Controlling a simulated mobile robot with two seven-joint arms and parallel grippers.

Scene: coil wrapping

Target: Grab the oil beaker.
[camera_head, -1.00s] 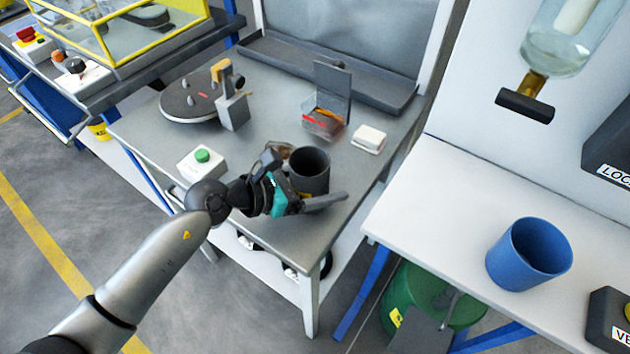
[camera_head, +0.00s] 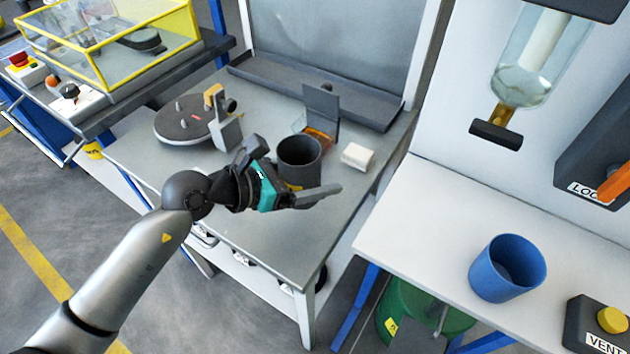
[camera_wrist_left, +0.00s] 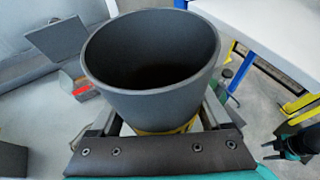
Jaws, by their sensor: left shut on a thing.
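The oil beaker, a dark grey round cup (camera_head: 299,152), is upright in my left gripper (camera_head: 298,190), near the front right of the grey workbench (camera_head: 245,262). It appears held above the bench top. In the left wrist view the beaker (camera_wrist_left: 150,65) shows its wide rim, dark inside and a yellow band low down. The left gripper (camera_wrist_left: 160,130) is shut on it, with a finger on either side. A black and teal part (camera_wrist_left: 295,142) at the right edge of the wrist view looks like my right gripper; its jaws cannot be made out.
A round dark plate (camera_head: 180,122) with a stand (camera_head: 226,130) lies farther left. A white table (camera_head: 415,235) with a blue cup (camera_head: 507,268) stands right, across a gap.

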